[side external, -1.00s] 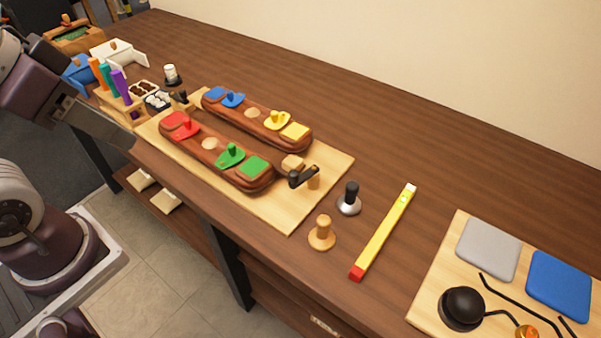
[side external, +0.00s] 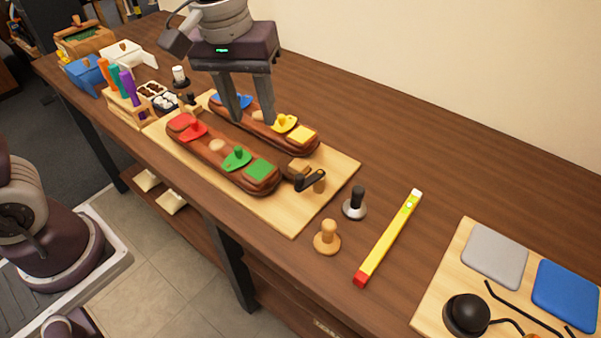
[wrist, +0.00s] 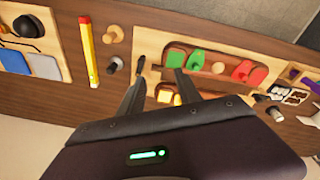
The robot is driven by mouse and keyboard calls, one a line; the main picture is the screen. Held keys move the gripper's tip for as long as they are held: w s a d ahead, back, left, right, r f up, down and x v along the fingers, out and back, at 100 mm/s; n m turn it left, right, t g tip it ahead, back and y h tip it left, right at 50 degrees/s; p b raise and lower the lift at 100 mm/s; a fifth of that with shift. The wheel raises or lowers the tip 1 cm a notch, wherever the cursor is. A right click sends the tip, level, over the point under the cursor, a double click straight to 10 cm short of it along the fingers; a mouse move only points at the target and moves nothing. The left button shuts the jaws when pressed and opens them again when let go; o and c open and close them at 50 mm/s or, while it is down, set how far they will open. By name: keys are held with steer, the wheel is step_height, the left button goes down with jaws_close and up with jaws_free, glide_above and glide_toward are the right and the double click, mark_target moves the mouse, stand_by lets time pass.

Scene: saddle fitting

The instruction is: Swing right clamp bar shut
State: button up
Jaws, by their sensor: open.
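The right clamp bar (side external: 308,181) is a short dark bar beside a small wooden post, at the right end of the light wooden board (side external: 296,217). It points off to the side of the small wooden block (side external: 299,166) at the board's end. My gripper (side external: 250,120) is open and empty, pointing down over the rear brown saddle holder, left of the clamp bar and apart from it.
Two brown holders carry red, green (side external: 258,170), blue and yellow (side external: 302,134) parts. Coloured-handled tools (side external: 122,85) stand at the left.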

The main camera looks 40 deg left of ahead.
steer(key=n+g, duration=0.2)
glide_above(300, 176)
step_height(300, 176, down, 9)
steer(key=shift+a+r, duration=0.1)
steer(key=shift+r, duration=0.1)
step_height(300, 176, down, 7)
steer(key=shift+f, duration=0.2)
steer(key=shift+c, duration=0.2)
jaws_close()
